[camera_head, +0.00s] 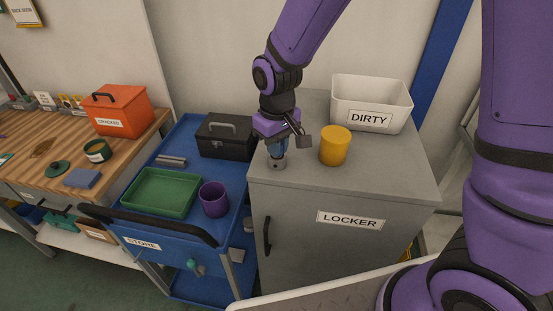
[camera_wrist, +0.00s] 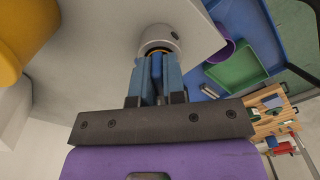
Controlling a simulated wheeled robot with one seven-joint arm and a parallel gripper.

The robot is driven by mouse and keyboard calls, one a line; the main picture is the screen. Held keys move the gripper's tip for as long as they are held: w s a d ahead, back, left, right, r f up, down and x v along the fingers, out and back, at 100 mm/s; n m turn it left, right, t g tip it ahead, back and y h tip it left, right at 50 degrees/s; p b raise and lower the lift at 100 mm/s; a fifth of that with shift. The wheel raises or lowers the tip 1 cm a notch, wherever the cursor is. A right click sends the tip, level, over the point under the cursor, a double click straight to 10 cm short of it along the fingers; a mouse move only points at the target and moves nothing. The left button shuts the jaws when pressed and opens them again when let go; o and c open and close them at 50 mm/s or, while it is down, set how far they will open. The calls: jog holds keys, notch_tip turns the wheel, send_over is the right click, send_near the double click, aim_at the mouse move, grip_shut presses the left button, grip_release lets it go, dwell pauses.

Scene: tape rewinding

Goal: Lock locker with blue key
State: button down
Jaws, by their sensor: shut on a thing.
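The grey locker (camera_head: 290,225) has a LOCKER label and a black handle on its front. A small grey lock cylinder (camera_head: 277,163) stands on its top near the left front edge; it also shows in the wrist view (camera_wrist: 158,35). My gripper (camera_head: 277,148) points down right over the cylinder. In the wrist view my gripper (camera_wrist: 158,60) is shut on the blue key (camera_wrist: 158,85), seen between the fingers. The key's lower end is at the cylinder's opening; how deep it sits and which way it is turned are hidden.
A yellow cup (camera_head: 335,146) stands close right of my gripper on the locker top. A white DIRTY bin (camera_head: 372,92) is behind it. On the left, a blue cart (camera_head: 170,236) holds a green tray (camera_head: 133,197), a purple cup (camera_head: 214,199) and a black toolbox (camera_head: 225,140).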

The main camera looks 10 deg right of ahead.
jog(key=shift+n, duration=0.3)
jog(key=n, duration=0.3)
jog(key=shift+n, duration=0.3)
jog(key=shift+n, duration=1.8)
jog(key=n, duration=0.3)
jog(key=shift+n, duration=0.3)
